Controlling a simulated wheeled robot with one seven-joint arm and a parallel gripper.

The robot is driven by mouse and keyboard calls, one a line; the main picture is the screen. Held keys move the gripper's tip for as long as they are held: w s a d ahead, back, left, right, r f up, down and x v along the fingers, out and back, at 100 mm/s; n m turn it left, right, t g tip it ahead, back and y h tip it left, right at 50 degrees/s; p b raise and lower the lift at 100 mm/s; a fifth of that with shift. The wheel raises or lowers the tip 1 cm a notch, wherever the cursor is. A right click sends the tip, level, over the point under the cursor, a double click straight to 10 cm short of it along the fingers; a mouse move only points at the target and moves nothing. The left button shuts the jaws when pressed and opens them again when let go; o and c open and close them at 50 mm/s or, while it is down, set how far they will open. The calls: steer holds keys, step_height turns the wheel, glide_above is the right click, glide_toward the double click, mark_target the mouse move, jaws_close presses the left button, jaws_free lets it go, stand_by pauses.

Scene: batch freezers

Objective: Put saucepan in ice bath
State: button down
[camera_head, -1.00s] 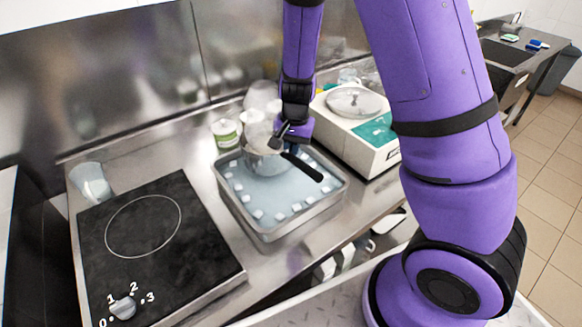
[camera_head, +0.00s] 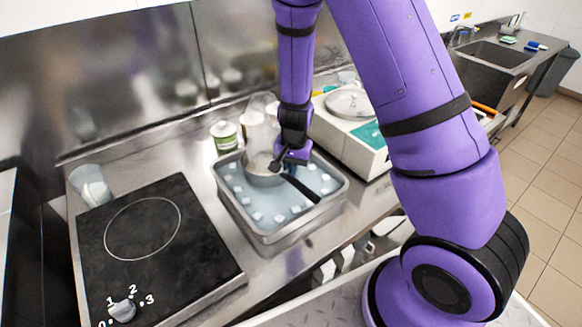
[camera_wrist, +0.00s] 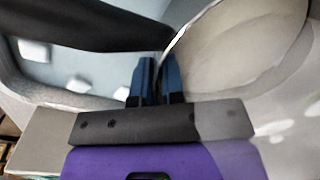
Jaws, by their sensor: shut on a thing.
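The saucepan (camera_head: 262,178) is a metal pan with a long black handle (camera_head: 300,187), seen in the head view inside the ice bath. The ice bath (camera_head: 264,236) is a rectangular metal tray of bluish water with several white ice cubes. My gripper (camera_head: 279,163) is at the pan's near right side. In the wrist view its blue fingertips (camera_wrist: 152,78) are close together at the pan's rim, beside the black handle (camera_wrist: 85,27). The pan's pale inside (camera_wrist: 235,50) fills the right of the wrist view. The pan's underside is hidden, so I cannot tell whether it touches the tray bottom.
A black hob (camera_head: 155,250) lies left of the bath. A white machine with a round pan on top (camera_head: 350,130) stands close on the right. A white-and-green tub (camera_head: 224,135) and a clear jug (camera_head: 262,108) stand behind. A plastic cup (camera_head: 92,186) is at far left.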

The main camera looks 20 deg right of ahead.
steer(key=c, duration=1.2)
jaws_free()
steer(key=shift+r, duration=0.1)
steer(key=s+d+r+n+t+y, duration=0.1)
steer(key=s+r, duration=0.2)
steer(key=r, duration=0.6)
steer(key=s+r+n, duration=0.2)
steer(key=s+r, duration=0.1)
steer(key=r, duration=0.7)
steer(key=s+d+r+n+t+y, duration=0.1)
steer(key=s+r, duration=0.2)
steer(key=r, duration=0.6)
steer(key=s+r+n+t+h, duration=0.1)
steer(key=s+r, duration=0.2)
steer(key=s, duration=0.2)
steer(key=s+d+r+n+t, duration=0.1)
steer(key=s+r, duration=0.2)
steer(key=s, duration=0.2)
steer(key=s+r+n+h, duration=0.1)
steer(key=s+r+n, duration=0.1)
steer(key=s, duration=0.3)
steer(key=shift+s+d+r+t+h, duration=0.3)
steer(key=shift+s+d+r+t, duration=0.1)
steer(key=shift+r, duration=0.1)
